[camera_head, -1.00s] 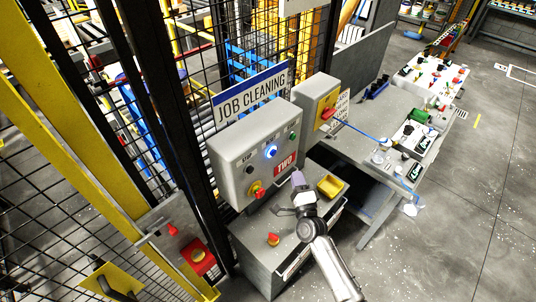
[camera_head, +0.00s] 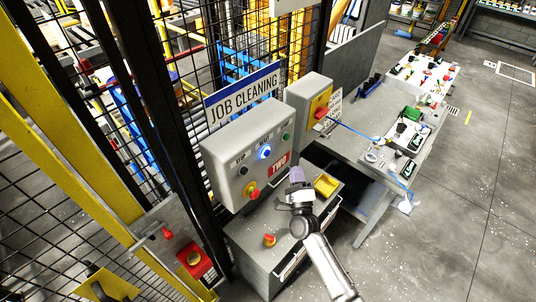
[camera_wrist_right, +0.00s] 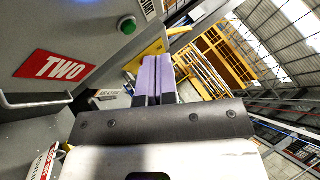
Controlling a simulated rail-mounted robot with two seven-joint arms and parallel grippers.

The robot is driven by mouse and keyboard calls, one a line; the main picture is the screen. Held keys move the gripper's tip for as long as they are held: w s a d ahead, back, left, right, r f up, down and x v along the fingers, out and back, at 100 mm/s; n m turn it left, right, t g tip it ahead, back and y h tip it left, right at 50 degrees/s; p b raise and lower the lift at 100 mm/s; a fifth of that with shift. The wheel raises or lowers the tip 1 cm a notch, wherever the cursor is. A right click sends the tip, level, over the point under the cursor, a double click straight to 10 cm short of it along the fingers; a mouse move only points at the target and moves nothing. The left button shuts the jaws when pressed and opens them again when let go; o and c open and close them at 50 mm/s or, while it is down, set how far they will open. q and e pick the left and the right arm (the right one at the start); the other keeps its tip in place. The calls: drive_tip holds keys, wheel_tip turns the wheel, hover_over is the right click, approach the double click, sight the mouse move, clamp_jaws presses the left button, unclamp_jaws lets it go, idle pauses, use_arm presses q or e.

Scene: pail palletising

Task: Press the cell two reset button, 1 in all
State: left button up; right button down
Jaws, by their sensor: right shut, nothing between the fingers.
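The cell two control box (camera_head: 249,160) is a grey panel on the fence with a red TWO label (camera_head: 279,163). Its blue lit reset button (camera_head: 265,152) sits in the upper middle, between a black stop button (camera_head: 243,171) and a green button (camera_head: 285,136). A red emergency knob (camera_head: 253,193) is below. My right gripper (camera_head: 297,175) is shut and empty, in front of the box's lower right and apart from the reset button.
A grey cabinet (camera_head: 247,240) below the box bears a yellow bin (camera_head: 326,185) and a red-topped knob (camera_head: 269,240). A second box with a red switch (camera_head: 321,113) is to the right. A black mesh fence stands behind.

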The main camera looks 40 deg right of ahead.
sight(266, 152)
drive_tip(key=w+a+b, duration=0.1)
drive_tip(key=w+b, duration=0.2)
drive_tip(key=w, duration=0.4)
drive_tip(key=shift+w+a, duration=0.35)
drive_tip(key=shift+a, duration=0.05)
idle(0.5)
idle(0.7)
idle(0.6)
drive_tip(key=shift+w, duration=0.2)
drive_tip(key=shift+w+b, duration=0.2)
drive_tip(key=shift+b, duration=0.15)
